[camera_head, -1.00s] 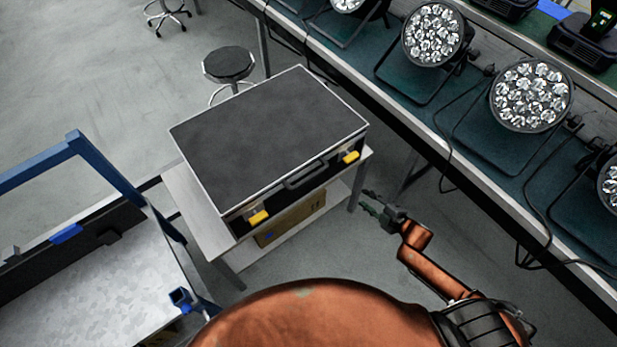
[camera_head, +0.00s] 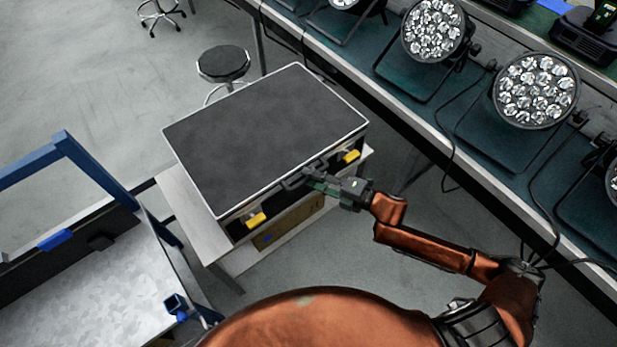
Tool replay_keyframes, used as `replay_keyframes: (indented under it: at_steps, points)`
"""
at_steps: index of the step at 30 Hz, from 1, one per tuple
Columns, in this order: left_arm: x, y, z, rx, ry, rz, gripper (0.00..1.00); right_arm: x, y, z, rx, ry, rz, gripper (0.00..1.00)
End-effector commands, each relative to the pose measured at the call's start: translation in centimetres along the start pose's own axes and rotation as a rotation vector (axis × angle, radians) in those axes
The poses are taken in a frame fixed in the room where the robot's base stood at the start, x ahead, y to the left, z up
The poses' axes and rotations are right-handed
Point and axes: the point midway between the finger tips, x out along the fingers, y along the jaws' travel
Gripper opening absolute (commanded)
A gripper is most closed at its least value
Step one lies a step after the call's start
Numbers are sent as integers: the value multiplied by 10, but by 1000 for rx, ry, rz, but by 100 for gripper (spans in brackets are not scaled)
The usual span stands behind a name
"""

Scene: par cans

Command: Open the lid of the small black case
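The small black case (camera_head: 265,130) lies flat with its lid down on a small white table (camera_head: 192,215). Its lid is dark with a silver rim. The front side has two yellow latches, one at the left (camera_head: 256,220) and one at the right (camera_head: 351,156), with a dark handle (camera_head: 298,180) between them. My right gripper (camera_head: 312,181) is at the front of the case by the handle, with its fingers overlapping the handle in the picture. Whether it touches the handle or how far its fingers are apart is not clear. My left gripper is not in view.
A long green-topped bench (camera_head: 470,130) with several par cans (camera_head: 536,90) and cables runs along the right. A blue-framed cart (camera_head: 75,290) stands at the lower left. A round stool (camera_head: 223,64) is behind the case. A cardboard box (camera_head: 285,232) sits under the case.

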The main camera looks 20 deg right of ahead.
Motion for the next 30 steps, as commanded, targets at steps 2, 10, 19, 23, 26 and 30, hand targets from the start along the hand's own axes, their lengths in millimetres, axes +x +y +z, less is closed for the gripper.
replay_keyframes:
  at_steps: [2,10,19,23,26,30]
  points:
    - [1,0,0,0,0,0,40,5,0,0,0,0,0,30]
    - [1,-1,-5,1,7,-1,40,8,0,0,0,0,0,30]
    - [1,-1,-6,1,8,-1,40,8,0,0,1,0,0,12]
    - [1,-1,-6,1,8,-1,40,8,0,0,1,0,0,3]
    - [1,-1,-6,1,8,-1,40,8,0,0,1,-1,0,0]
    - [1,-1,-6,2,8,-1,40,8,0,0,1,-1,-1,0]
